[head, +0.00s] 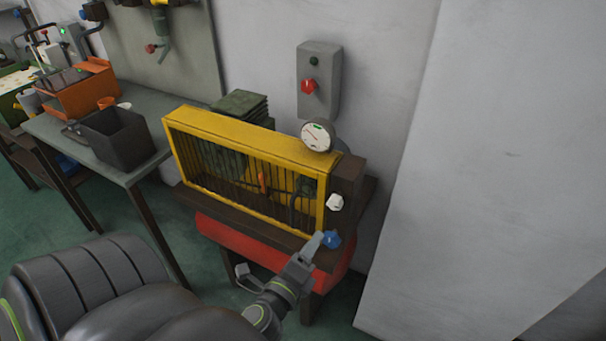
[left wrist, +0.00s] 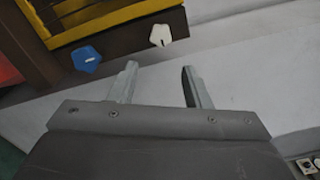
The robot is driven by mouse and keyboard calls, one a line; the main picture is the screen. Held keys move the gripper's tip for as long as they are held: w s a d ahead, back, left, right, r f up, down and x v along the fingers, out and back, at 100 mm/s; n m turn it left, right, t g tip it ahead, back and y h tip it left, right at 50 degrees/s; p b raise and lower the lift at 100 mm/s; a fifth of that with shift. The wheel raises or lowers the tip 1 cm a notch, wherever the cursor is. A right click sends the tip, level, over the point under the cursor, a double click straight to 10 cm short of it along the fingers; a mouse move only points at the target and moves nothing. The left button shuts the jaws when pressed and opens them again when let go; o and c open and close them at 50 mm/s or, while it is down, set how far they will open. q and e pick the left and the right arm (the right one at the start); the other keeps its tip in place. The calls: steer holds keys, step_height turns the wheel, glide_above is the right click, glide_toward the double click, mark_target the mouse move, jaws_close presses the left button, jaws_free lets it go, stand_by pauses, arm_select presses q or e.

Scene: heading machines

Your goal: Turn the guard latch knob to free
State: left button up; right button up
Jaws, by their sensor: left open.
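A white knob (head: 335,202) sits on the dark block at the right end of the yellow barred guard (head: 250,148). A blue knob (head: 332,239) sits lower, near the front corner of the machine. I cannot tell from labels which one is the guard latch knob. My left gripper (head: 317,243) is beside the blue knob in the head view. In the left wrist view my gripper (left wrist: 161,80) is open and empty. The white knob (left wrist: 160,35) lies beyond the gap between its fingers, and the blue knob (left wrist: 87,59) is left of the fingers, apart from them. My right gripper is not in view.
A round gauge (head: 317,136) stands on top of the machine. A grey wall box (head: 318,80) with a red knob hangs behind. A red rounded tank (head: 225,232) is under the machine's top. A table with a dark bin (head: 118,143) stands left.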

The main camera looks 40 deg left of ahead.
arm_select(q)
steer(key=shift+b+v, duration=0.35)
steer(key=shift+v, duration=1.2)
steer(key=s+f+n+g+h, duration=0.1)
steer(key=s+f+n+g, duration=0.15)
steer(key=f, duration=0.75)
steer(key=s+f+n+g, duration=0.1)
steer(key=f+n+g, duration=0.25)
steer(key=f, duration=0.75)
steer(key=s+f+n+g+h, duration=0.1)
steer(key=s+f+n+g, duration=0.15)
steer(key=f, duration=0.75)
steer(key=s+a+f+n+g, duration=0.1)
steer(key=s+f+n+g, duration=0.3)
steer(key=s+f, duration=0.5)
steer(key=s+a+f+n+g+h, duration=0.1)
steer(key=s+f+n+g, duration=0.2)
steer(key=s+f+n, duration=0.4)
steer(key=s+f, duration=0.2)
steer(key=s, duration=0.4)
steer(key=shift+s+n+g, duration=0.2)
steer(key=shift+n+g, duration=0.15)
steer(key=shift+a, duration=0.1)
steer(key=shift+c, duration=0.8)
steer(key=shift+s, duration=0.1)
